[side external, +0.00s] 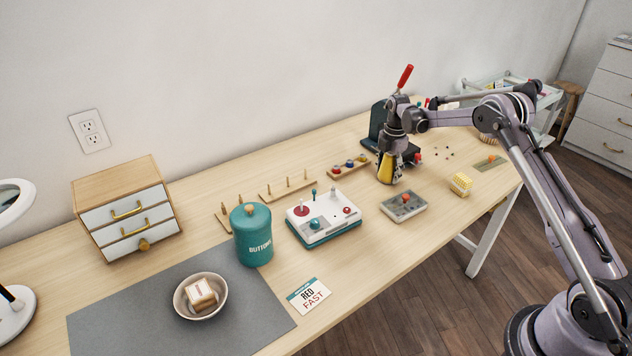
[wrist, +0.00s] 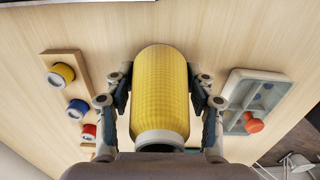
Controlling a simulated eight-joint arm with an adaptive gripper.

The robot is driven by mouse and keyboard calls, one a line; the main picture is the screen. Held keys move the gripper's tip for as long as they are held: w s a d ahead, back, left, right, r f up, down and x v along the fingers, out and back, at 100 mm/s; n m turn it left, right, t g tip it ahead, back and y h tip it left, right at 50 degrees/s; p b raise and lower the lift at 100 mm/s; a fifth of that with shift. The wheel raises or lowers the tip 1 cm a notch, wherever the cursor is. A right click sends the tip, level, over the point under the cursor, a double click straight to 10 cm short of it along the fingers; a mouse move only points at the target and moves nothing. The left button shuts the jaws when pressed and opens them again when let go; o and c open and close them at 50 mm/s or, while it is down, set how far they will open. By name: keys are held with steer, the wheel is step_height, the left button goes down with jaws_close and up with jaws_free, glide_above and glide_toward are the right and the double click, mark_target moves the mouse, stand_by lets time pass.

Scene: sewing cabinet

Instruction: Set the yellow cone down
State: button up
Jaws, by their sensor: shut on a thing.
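The yellow cone (side external: 385,168) is a yellow thread cone with a pale base ring. In the wrist view the cone (wrist: 160,88) fills the middle, between the two fingers. My gripper (side external: 390,172) is shut on it and points down over the table (side external: 341,284). In the side view the cone is partly covered by the fingers. I cannot tell whether its lower end touches the table.
A wooden rack with small spools (side external: 348,165) stands left of the cone. A grey box with a red knob (side external: 404,206) is in front. A white machine with knobs (side external: 323,217), a teal BUTTONS canister (side external: 252,236) and a yellow-topped block (side external: 461,184) stand nearby.

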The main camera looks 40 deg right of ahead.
steer(key=shift+f, duration=0.15)
steer(key=o, duration=1.2)
